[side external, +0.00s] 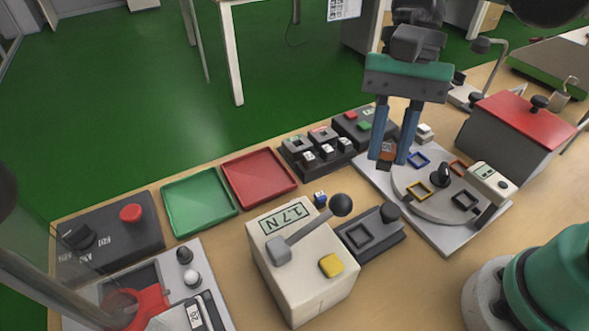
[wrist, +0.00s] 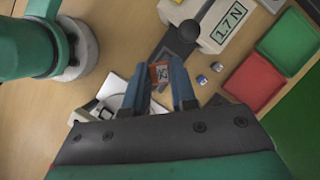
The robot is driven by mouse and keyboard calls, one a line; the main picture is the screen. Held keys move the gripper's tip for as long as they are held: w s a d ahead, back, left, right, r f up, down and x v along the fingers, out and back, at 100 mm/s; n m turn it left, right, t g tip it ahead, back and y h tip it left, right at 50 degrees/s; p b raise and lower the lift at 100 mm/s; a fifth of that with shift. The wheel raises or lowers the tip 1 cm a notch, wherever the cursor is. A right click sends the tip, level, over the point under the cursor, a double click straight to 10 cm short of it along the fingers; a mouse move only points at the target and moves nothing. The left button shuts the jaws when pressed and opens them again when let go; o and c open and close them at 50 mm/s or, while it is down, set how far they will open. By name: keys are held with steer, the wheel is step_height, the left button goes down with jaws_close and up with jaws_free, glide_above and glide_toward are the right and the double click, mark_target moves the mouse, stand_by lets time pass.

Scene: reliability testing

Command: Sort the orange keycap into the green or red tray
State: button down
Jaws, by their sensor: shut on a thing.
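My gripper (side external: 394,158) is shut on the orange keycap (side external: 386,152) and holds it between the blue fingertips, above the turntable's back left part. In the wrist view, the orange keycap (wrist: 160,73) shows between the finger ends of my gripper (wrist: 164,78), with a dark marking on its face. The green tray (side external: 200,203) lies left of the red tray (side external: 259,178), both empty. In the wrist view the red tray (wrist: 254,82) and the green tray (wrist: 288,40) are at the right, well apart from my gripper.
A white tester with a lever and 1.7 N display (side external: 303,262) stands in front of the red tray. A black keycap rack (side external: 318,152) stands between the red tray and my gripper. A loose blue keycap (side external: 320,198) lies near the tester. A red-lidded box (side external: 520,125) stands at right.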

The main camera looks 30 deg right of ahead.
step_height(320, 180, up, 4)
steer(key=shift+r, duration=0.25)
steer(key=shift+w+a+r, duration=0.1)
steer(key=shift+w+a, duration=0.05)
steer(key=shift+w, duration=0.2)
steer(key=w+a+f+m+t+y, duration=0.1)
steer(key=w+a+f+m, duration=0.25)
steer(key=w, duration=0.25)
steer(key=w+a+f+m+t, duration=0.1)
steer(key=w+a+f+m, duration=0.1)
steer(key=w+a, duration=0.25)
steer(key=m+t, duration=0.2)
steer(key=m, duration=0.5)
glide_above(192, 203)
steer(key=d, duration=0.1)
steer(key=shift+n, duration=0.25)
steer(key=f, duration=1)
steer(key=shift+s+d, duration=0.15)
steer(key=shift+d, duration=0.05)
steer(key=shift+f, duration=2)
steer(key=shift+f, duration=0.8)
